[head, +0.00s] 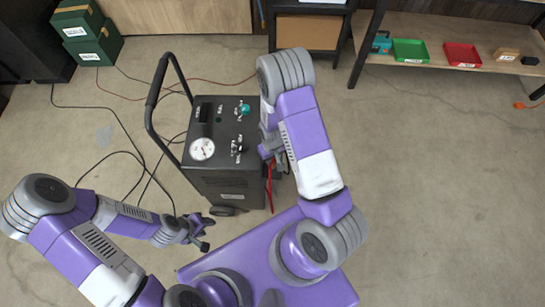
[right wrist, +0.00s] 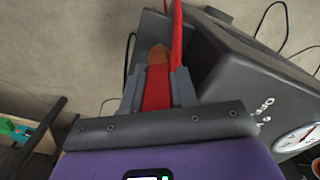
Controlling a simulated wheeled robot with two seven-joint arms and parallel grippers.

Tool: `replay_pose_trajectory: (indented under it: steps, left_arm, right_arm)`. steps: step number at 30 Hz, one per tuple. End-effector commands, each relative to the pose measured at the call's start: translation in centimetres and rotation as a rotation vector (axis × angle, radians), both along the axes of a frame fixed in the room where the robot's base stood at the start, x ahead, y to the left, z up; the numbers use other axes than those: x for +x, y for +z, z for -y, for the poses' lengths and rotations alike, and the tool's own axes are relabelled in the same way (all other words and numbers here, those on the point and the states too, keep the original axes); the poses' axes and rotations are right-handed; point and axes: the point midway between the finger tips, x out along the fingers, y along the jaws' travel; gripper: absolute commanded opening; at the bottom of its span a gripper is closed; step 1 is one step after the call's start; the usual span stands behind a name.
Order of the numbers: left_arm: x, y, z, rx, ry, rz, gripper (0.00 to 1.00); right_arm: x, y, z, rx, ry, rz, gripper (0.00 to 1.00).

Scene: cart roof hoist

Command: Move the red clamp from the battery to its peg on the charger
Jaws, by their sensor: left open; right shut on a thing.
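The charger (head: 228,185) is a dark wheeled cart with a gauge, knobs and a tall handle. My right gripper (head: 272,152) is at the charger's right side. In the right wrist view my right gripper (right wrist: 158,88) is shut on the red clamp (right wrist: 157,90), whose copper-coloured tip points away from me. In the head view a red strip of the clamp (head: 269,187) hangs beside the charger's right wall; the arm hides part of it. My left gripper (head: 207,233) is open and empty, just below the charger's front left corner. I cannot make out the peg or the battery.
Dark cables (head: 125,155) lie on the floor left of the charger. Green boxes (head: 88,35) are stacked at the upper left. A shelf with a green tray (head: 410,51) and a red tray (head: 462,55) stands at the upper right.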

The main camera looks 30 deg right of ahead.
Motion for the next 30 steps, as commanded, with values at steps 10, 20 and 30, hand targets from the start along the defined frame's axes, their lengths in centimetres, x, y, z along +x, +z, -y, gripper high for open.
replay_pose_trajectory:
  steps: [10, 20, 30]
  left_arm:
    - [0.0, -0.9, 0.0, 0.000, 0.000, 0.000, 0.43]
    - [0.0, -1.6, 0.0, 0.000, 0.000, 0.000, 0.43]
    - [0.0, -2.3, 0.0, 0.000, 0.000, 0.000, 0.43]
  right_arm:
    - [0.0, -1.0, 0.0, 0.000, 0.000, 0.000, 0.00]
    - [0.0, -1.8, 0.0, 0.000, 0.000, 0.000, 0.00]
    - [0.0, -2.7, 0.0, 0.000, 0.000, 0.000, 0.00]
